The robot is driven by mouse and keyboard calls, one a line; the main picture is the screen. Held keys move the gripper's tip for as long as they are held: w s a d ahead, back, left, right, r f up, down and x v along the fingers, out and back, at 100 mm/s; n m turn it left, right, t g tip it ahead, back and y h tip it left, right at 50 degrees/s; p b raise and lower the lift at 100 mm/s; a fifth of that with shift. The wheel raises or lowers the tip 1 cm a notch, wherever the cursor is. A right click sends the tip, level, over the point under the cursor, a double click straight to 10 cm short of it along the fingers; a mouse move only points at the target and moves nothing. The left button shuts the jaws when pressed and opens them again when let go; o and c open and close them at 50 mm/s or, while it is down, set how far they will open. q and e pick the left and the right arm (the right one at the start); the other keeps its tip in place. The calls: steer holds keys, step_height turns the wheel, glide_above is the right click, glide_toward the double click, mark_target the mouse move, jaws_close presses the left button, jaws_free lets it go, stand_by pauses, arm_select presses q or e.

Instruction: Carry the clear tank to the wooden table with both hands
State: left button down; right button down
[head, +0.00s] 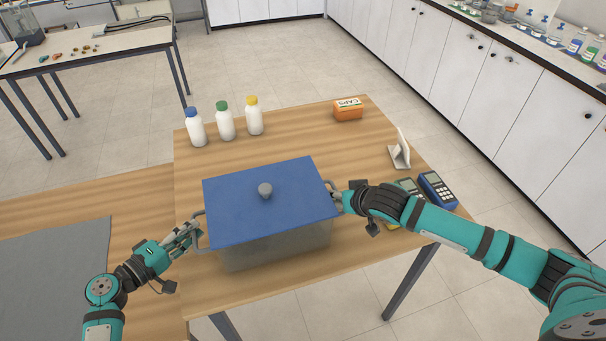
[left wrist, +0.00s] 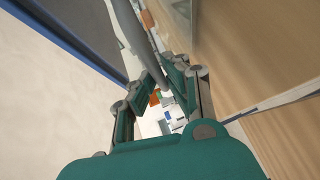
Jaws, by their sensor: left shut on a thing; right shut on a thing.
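The clear tank (head: 275,248) has a blue lid (head: 240,210) with a grey knob and a handle on each side. In the head view it is over or on the wooden table (head: 300,130), near its front edge; I cannot tell whether its base touches the top. My left gripper (head: 193,232) is shut on the tank's left handle (head: 201,238). The left wrist view shows its fingers (left wrist: 160,92) around the grey handle bar. My right gripper (head: 337,197) is at the tank's right side, shut on the right handle, which is mostly hidden by the fingers.
Three white bottles (head: 226,124) with coloured caps stand at the table's back left. An orange box (head: 348,109), a white stand (head: 400,152) and handheld meters (head: 437,189) are at the right. A lower wooden surface with a grey mat (head: 50,270) adjoins at left. The table's middle back is clear.

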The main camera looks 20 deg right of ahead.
arm_select(q)
steer(key=c, duration=1.8)
jaws_free()
steer(key=shift+w+a+f, duration=0.1)
steer(key=shift+a+f, duration=0.2)
arm_select(e)
steer(key=c, duration=1.9)
jaws_free()
steer(key=shift+d+f, duration=0.3)
steer(key=shift+d, duration=0.15)
arm_select(q)
steer(key=o, duration=0.4)
steer(key=shift+d+r, duration=0.1)
arm_select(e)
steer(key=o, duration=0.5)
steer(key=shift+a+r, duration=0.15)
steer(key=shift+c, duration=0.2)
arm_select(q)
steer(key=shift+d, duration=0.1)
arm_select(e)
steer(key=shift+s+a, duration=0.1)
steer(key=shift+a, duration=0.1)
arm_select(q)
steer(key=v, duration=1.2)
arm_select(e)
steer(key=v, duration=1.2)
